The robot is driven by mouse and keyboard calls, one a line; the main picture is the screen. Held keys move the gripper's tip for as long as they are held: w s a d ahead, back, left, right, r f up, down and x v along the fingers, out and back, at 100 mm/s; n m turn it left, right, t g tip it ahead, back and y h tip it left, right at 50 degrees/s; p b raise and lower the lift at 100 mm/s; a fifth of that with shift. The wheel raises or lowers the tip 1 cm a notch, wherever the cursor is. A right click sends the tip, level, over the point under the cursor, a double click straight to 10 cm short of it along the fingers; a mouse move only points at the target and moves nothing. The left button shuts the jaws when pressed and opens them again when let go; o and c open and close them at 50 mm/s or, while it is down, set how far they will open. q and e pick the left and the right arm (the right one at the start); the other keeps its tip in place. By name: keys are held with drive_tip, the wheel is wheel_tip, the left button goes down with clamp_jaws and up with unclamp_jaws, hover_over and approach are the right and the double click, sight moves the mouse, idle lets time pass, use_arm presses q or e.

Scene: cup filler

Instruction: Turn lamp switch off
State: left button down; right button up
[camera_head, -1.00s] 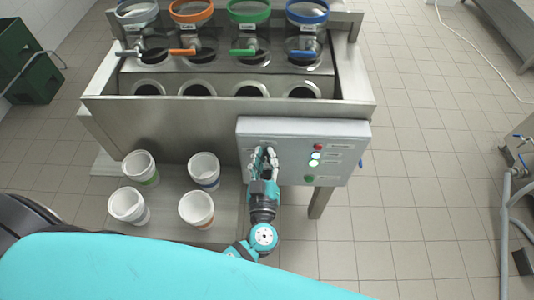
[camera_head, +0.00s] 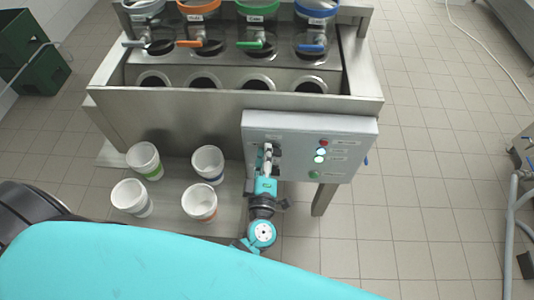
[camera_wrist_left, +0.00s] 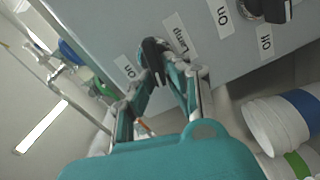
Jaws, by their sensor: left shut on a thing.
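The control panel (camera_head: 345,145) is a grey box on the front of the steel machine. In the left wrist view, the black lamp switch knob (camera_wrist_left: 153,58) sits beside a "Lamp" label (camera_wrist_left: 177,34). My left gripper (camera_head: 267,150) is at the left part of the panel. In the left wrist view my left gripper (camera_wrist_left: 165,72) is shut on the knob, one finger on each side. The gripper hides much of the switch in the head view. My right gripper is not in view.
A second black knob (camera_wrist_left: 275,10) is close by on the panel. Red, white and green lights (camera_head: 319,155) are to the right of the gripper. Several white cups (camera_head: 145,160) stand at the lower left. Funnels with coloured rims (camera_head: 258,8) and taps line the machine's back.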

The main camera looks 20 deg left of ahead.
use_arm(q)
drive_tip(key=shift+f+n+b, duration=0.3)
drive_tip(key=shift+n+b, duration=0.15)
drive_tip(key=shift+n, duration=1.15)
drive_tip(key=c, duration=1.4)
unclamp_jaws()
drive_tip(key=shift+o, duration=0.2)
drive_tip(key=v, duration=1.2)
